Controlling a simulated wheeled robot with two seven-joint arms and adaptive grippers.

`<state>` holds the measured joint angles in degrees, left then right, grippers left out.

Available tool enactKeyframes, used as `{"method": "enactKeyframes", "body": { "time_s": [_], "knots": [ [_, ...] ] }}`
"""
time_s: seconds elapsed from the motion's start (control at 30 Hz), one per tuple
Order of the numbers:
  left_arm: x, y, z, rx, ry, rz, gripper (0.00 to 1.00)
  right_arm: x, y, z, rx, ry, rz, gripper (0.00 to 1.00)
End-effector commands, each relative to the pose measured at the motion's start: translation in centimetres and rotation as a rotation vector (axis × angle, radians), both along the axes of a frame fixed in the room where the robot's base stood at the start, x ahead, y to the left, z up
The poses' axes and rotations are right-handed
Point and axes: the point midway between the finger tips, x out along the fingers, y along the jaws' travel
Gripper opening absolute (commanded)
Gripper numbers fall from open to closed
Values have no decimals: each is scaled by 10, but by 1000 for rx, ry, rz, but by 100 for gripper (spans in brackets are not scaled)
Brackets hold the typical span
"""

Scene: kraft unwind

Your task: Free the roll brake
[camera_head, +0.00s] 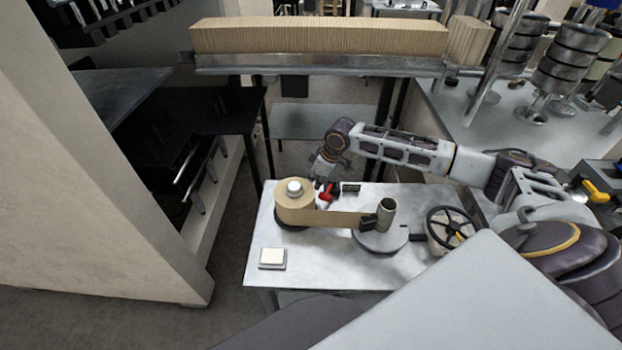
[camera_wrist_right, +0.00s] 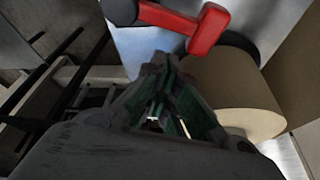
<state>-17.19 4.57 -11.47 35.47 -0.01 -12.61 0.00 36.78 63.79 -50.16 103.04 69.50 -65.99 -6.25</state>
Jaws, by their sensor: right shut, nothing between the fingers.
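The roll brake's red handle (camera_head: 326,193) stands just behind and to the right of the kraft roll (camera_head: 293,208) on the metal table. In the right wrist view the red handle (camera_wrist_right: 208,29) lies just beyond the fingertips, with the brown roll (camera_wrist_right: 235,90) to the right. My right gripper (camera_head: 319,174) reaches in from the right and hangs close above the handle. In the wrist view its fingers (camera_wrist_right: 163,62) are shut with nothing between them; whether they touch the handle I cannot tell. My left gripper is not in view.
A handwheel (camera_head: 449,228) stands at the table's right. A pale square button (camera_head: 272,257) sits at the front left. The table's front middle is clear.

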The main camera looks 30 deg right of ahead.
Motion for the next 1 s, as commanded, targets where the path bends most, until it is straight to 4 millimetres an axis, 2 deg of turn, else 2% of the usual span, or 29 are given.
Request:
{"method": "enactKeyframes", "body": {
  "time_s": [0.4,1.0],
  "knots": [
    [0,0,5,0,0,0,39,-15,-11,0,-1,1,0,0],
    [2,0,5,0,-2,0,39,-11,-12,0,0,0,9,0]
  ]
}}
